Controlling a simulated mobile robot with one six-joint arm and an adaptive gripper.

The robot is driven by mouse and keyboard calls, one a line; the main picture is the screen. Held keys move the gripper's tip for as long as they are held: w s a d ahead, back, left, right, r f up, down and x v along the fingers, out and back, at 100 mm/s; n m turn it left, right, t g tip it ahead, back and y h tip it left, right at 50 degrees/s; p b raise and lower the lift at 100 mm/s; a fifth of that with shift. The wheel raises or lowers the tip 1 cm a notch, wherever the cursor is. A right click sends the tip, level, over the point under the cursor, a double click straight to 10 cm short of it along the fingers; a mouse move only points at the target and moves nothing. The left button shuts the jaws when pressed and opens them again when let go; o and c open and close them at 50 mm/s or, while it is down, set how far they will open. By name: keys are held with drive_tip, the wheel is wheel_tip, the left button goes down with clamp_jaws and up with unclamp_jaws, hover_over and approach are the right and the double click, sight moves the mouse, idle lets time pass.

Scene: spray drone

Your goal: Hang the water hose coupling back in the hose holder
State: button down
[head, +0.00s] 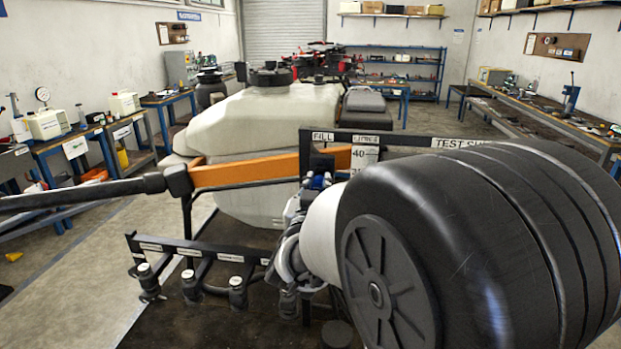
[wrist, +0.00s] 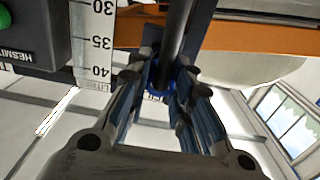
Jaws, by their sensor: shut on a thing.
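My gripper (head: 306,197) is partly hidden behind my own arm in the head view. In the wrist view both fingers of my gripper (wrist: 163,80) close around the water hose coupling (wrist: 158,95), a blue collar with a dark, hose-like length running from it between the fingers. Blue of the coupling (head: 318,182) also shows in the head view, just below the orange drone arm. I cannot tell which part is the hose holder.
The drone's orange arm (head: 245,172) crosses close behind my gripper, with a white tank (head: 250,120) beyond. A white measuring scale (wrist: 90,45) and a dark box with a green knob (wrist: 4,18) are close by. Workbenches line both walls; floor is free at left.

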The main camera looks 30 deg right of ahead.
drive_tip(key=shift+v, duration=1.4)
